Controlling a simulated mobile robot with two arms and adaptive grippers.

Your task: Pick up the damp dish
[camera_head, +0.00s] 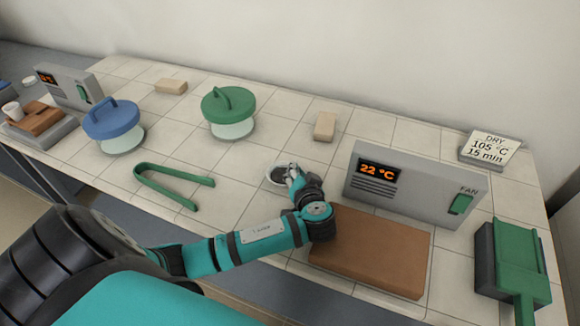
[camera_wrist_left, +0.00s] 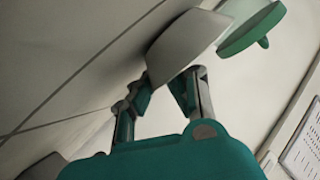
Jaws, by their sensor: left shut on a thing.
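A small pale dish (camera_head: 276,174) shows in the head view near the middle of the tiled bench, at the fingertips of my left gripper (camera_head: 291,174). In the left wrist view the pale dish (camera_wrist_left: 187,44) is between the fingertips of my left gripper (camera_wrist_left: 168,82), which is shut on it. The dish looks tilted in that view. Part of it is hidden by the fingers in the head view. I cannot tell whether it touches the bench. My right gripper is not in view.
A grey furnace (camera_head: 415,188) reading 22 °C, with a brown slab (camera_head: 375,255) before it, stands right of my gripper. Green tongs (camera_head: 165,183) lie left. Blue-lidded (camera_head: 115,122) and green-lidded (camera_head: 228,105) vessels and a tan block (camera_head: 325,127) stand farther back.

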